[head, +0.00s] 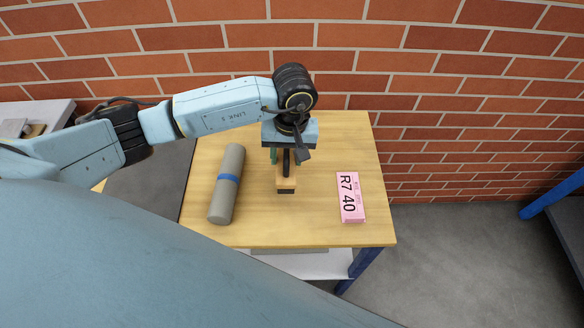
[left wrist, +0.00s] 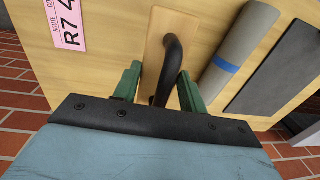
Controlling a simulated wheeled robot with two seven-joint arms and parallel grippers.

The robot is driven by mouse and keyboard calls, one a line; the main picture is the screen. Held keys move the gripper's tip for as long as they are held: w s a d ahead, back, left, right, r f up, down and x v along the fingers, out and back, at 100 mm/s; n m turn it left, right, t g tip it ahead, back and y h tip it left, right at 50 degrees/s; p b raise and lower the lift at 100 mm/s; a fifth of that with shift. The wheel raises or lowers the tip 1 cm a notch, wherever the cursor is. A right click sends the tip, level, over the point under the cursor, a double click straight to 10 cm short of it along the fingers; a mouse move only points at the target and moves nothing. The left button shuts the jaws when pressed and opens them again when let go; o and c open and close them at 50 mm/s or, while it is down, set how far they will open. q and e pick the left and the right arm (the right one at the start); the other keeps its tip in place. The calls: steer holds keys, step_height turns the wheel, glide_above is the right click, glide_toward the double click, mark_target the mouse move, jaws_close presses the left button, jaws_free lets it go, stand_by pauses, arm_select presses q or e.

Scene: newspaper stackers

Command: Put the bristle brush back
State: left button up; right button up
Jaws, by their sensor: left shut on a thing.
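The bristle brush (head: 286,183) has a light wooden block, a black arched handle and a dark bristle edge below. It is at the middle of the wooden table (head: 320,228), between a grey roll and a pink card. My left gripper (head: 286,157) comes down over it from behind. In the left wrist view, its two green fingers (left wrist: 159,78) stand on either side of the black handle of the brush (left wrist: 172,55), shut on it. I cannot tell whether the bristles touch the table. My right gripper is not in view.
A grey roll with a blue band (head: 229,182) lies left of the brush. A pink card marked R7 40 (head: 350,198) lies to the right. A dark flat surface (head: 143,190) adjoins the table's left edge. A brick wall (head: 440,100) stands behind. The table front is clear.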

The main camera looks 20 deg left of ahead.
mark_target(291, 161)
arm_select(q)
steer(key=f, duration=0.2)
steer(key=shift+s+f, duration=0.3)
steer(key=shift+f, duration=0.1)
steer(key=shift+w+f, duration=0.15)
steer(key=shift+f, duration=2.05)
steer(key=shift+f, duration=0.15)
steer(key=o, duration=1)
steer(key=shift+c, duration=0.2)
steer(key=r, duration=0.8)
steer(key=d+r, duration=0.1)
steer(key=r, duration=0.3)
steer(key=shift+w+r, duration=0.15)
steer(key=shift+w, duration=0.05)
